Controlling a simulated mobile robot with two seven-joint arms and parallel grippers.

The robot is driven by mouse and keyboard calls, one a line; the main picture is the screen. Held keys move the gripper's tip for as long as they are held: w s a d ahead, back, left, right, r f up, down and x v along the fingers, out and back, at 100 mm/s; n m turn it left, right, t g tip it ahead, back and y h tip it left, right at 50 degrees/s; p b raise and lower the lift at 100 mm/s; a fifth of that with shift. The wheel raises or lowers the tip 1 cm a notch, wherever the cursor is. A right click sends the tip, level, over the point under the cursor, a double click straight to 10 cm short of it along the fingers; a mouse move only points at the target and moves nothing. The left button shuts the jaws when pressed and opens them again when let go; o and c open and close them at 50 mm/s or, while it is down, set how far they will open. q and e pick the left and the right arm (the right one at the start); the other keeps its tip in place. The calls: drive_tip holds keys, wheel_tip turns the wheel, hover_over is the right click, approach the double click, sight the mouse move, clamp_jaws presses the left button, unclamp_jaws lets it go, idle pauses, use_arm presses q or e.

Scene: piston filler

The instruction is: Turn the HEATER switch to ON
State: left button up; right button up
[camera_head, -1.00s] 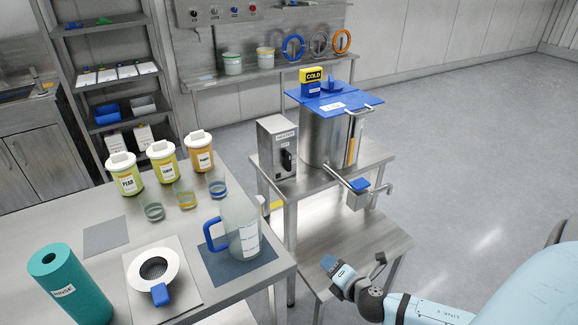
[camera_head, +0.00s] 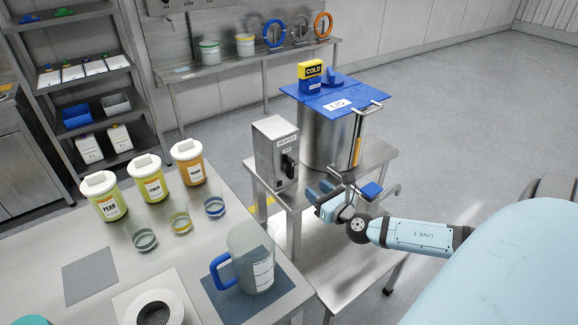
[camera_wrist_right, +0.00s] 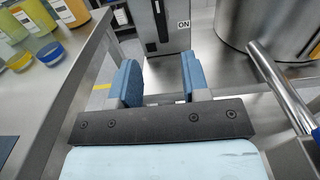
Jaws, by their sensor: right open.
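The heater box (camera_head: 268,150) is a grey metal box with a HEATER label, standing on the steel stand left of the big steel pot. Its black switch handle (camera_head: 289,166) is on the front face. In the right wrist view the black switch (camera_wrist_right: 161,20) shows at the top, beside an ON label (camera_wrist_right: 184,24); its upper part is cut off. My right gripper (camera_head: 322,190) is open and empty, low in front of the box and apart from it. Its blue fingers (camera_wrist_right: 160,82) are spread below the switch in the wrist view. My left gripper is not in view.
The steel pot (camera_head: 325,140) with blue lid (camera_head: 340,95) and COLD block (camera_head: 311,76) stands right of the box. Its outlet pipe (camera_wrist_right: 280,88) runs close to my right gripper. A pitcher (camera_head: 252,262) and labelled jars (camera_head: 150,178) stand on the left table.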

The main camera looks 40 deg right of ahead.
sight(293, 169)
drive_tip(key=w, duration=0.4)
drive_tip(key=w+d, duration=0.1)
drive_tip(key=w, duration=0.7)
drive_tip(key=shift+d, duration=0.15)
clamp_jaws()
